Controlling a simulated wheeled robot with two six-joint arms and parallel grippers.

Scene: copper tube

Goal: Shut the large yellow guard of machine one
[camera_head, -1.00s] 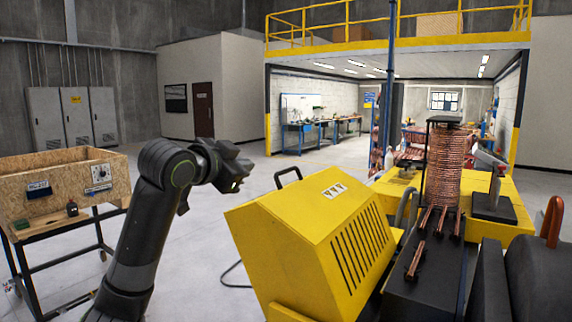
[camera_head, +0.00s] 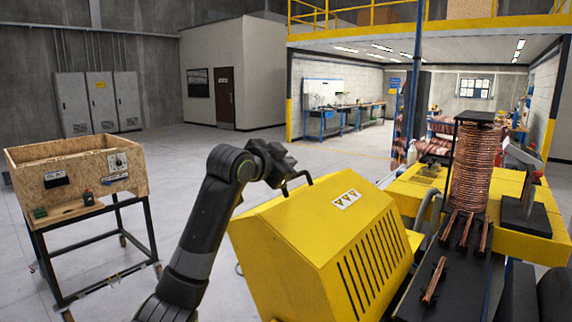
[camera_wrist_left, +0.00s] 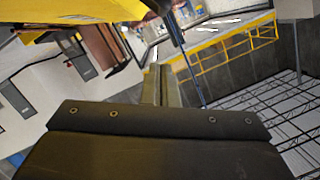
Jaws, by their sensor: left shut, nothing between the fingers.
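The large yellow guard (camera_head: 325,235) is a box-like hood with dark slots and a warning label, standing tilted at the lower middle of the head view. A yellow surface (camera_wrist_left: 85,12), probably the guard, crosses the top left of the left wrist view. The guard's black handle (camera_head: 308,178) sits on its upper left edge, partly hidden by my gripper. My left gripper (camera_head: 286,168) is shut and empty beside this handle; I cannot tell if they touch. Its closed fingers (camera_wrist_left: 160,85) point away in the wrist view. My right gripper is out of view.
A copper coil (camera_head: 475,168) stands behind the guard on the right. Several copper pieces (camera_head: 463,230) lie on a dark bed in front of it. A wooden bin (camera_head: 75,175) on a wheeled stand is at the left.

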